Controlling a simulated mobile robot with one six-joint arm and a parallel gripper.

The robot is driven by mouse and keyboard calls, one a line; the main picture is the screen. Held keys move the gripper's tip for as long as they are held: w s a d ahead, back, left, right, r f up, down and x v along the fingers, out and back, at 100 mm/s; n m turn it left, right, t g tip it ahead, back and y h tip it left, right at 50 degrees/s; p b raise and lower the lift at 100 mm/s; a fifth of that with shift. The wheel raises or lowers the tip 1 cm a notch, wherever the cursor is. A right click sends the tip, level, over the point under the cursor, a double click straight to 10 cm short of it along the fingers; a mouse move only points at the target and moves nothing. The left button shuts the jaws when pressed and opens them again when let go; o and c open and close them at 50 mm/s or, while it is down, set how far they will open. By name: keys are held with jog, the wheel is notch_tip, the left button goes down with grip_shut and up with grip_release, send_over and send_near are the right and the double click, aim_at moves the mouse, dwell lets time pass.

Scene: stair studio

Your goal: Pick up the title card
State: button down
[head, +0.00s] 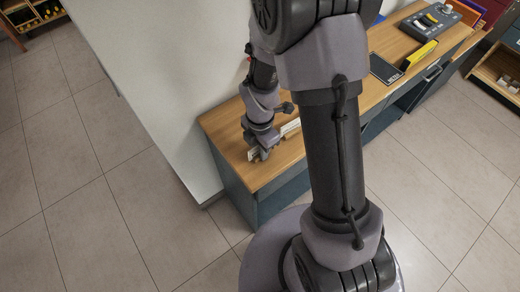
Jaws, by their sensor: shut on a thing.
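My gripper (263,154) is low over the left end of the wooden desk top, close to the surface. It is shut on a small, pale, thin piece (252,155), which shows at its left side and appears to be the title card. Its face is mostly hidden by the fingers, and I cannot tell whether it touches the desk.
The long wooden desk (218,121) runs along a white wall (165,70). Further along it are a black panel with white lettering (385,69), a yellow item (421,53) and a grey control box (430,20). A shelf (499,75) stands at right. Tiled floor is clear at left.

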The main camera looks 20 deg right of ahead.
notch_tip(320, 180, up, 4)
jog(key=shift+f+p, duration=0.1)
jog(key=shift+p, duration=1.1)
jog(key=s+d+p, duration=0.1)
jog(key=s+d, duration=0.3)
jog(key=d, duration=0.2)
jog(key=s+d+r+p, duration=0.1)
jog(key=s+d+p, duration=0.1)
jog(key=s+d, duration=0.2)
jog(key=d, duration=0.3)
jog(key=shift+s+d, duration=0.2)
jog(key=shift+s, duration=0.2)
jog(key=shift+r, duration=0.1)
